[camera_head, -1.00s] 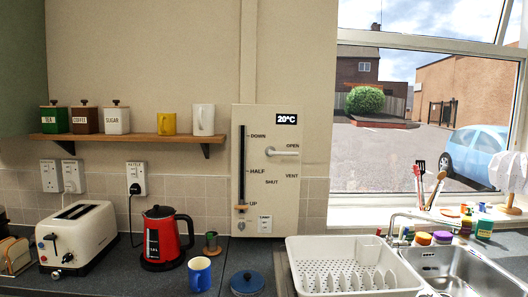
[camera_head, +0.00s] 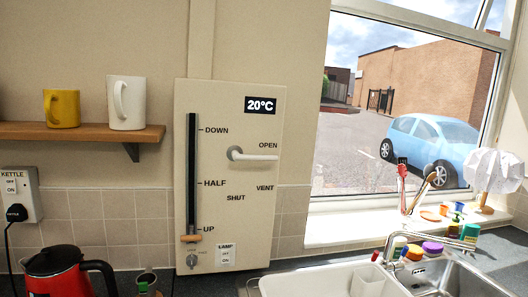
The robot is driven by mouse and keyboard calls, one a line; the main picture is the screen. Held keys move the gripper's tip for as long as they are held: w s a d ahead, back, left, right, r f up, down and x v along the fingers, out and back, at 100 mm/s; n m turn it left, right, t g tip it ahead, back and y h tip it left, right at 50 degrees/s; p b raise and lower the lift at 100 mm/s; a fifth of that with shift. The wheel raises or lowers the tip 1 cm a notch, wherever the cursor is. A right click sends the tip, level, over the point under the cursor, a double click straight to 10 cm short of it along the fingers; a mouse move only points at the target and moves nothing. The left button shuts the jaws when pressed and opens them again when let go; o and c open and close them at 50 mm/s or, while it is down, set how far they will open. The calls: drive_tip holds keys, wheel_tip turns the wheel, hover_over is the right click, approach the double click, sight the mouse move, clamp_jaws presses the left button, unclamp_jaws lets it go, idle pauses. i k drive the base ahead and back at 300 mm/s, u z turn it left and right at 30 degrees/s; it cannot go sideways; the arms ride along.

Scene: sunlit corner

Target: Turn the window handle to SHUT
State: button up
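The window handle (camera_head: 252,155) is a pale lever on the upper right of a cream wall panel (camera_head: 205,95). It lies about level, pointing right from its round pivot, just below the word OPEN. VENT is printed below its tip, and SHUT is below and left of VENT. The same panel has a dark vertical slot marked DOWN, HALF and UP, with a wooden-knobbed slider (camera_head: 190,238) at UP. My gripper is not in view.
A wooden shelf (camera_head: 60,132) with a yellow mug (camera_head: 62,108) and a white mug (camera_head: 126,103) is left of the panel. A red kettle (camera_head: 55,273) stands below it. A drying rack (camera_head: 310,281) and sink (camera_head: 445,280) are at lower right. The space before the handle looks clear.

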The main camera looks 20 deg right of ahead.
sight(238, 157)
drive_tip(key=z, duration=0.25)
drive_tip(key=i, duration=1.15)
drive_tip(key=z, duration=0.3)
